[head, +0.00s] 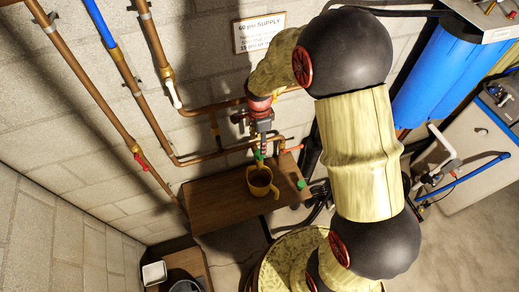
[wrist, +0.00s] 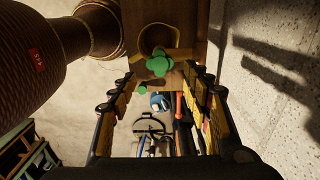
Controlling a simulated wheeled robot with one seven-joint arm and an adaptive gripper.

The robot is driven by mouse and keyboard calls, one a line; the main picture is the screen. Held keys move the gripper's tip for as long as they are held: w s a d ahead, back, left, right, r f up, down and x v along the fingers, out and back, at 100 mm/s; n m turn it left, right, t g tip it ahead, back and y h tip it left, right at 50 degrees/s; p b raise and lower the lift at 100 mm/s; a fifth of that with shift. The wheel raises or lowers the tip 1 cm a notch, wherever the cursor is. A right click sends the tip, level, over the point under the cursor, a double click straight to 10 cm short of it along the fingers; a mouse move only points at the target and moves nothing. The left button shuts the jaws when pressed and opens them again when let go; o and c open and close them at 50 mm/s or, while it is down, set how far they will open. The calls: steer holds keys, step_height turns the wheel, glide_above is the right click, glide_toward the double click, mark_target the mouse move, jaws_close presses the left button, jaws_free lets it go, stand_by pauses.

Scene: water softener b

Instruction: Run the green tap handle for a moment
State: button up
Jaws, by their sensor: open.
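The green tap handle (wrist: 159,63) is a lobed knob seen from above in the wrist view, ahead of my fingertips and between their lines. It shows small in the head view (head: 258,155), just below my gripper (head: 263,146). My gripper also shows in the wrist view (wrist: 160,78), open, with one finger on each side and nothing held. Whether a finger touches the handle cannot be told. A yellow cup (head: 260,183) stands on the wooden shelf below the tap; its rim shows beyond the handle in the wrist view (wrist: 145,40).
The wooden shelf (head: 220,203) juts from the block wall. Copper pipes (head: 155,42) run along the wall, one with a red handle (head: 141,161). A green item (head: 301,184) sits near the shelf's right side. Blue tanks (head: 432,80) stand at right.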

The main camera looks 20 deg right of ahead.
mark_target(259, 153)
step_height(259, 153, down, 8)
steer(key=b, duration=0.3)
steer(key=shift+r+b, duration=0.25)
steer(key=shift+b, duration=0.1)
steer(key=shift+r, duration=0.2)
steer(key=shift+c, duration=0.9)
steer(key=c, duration=0.4)
steer(key=shift+c, duration=0.4)
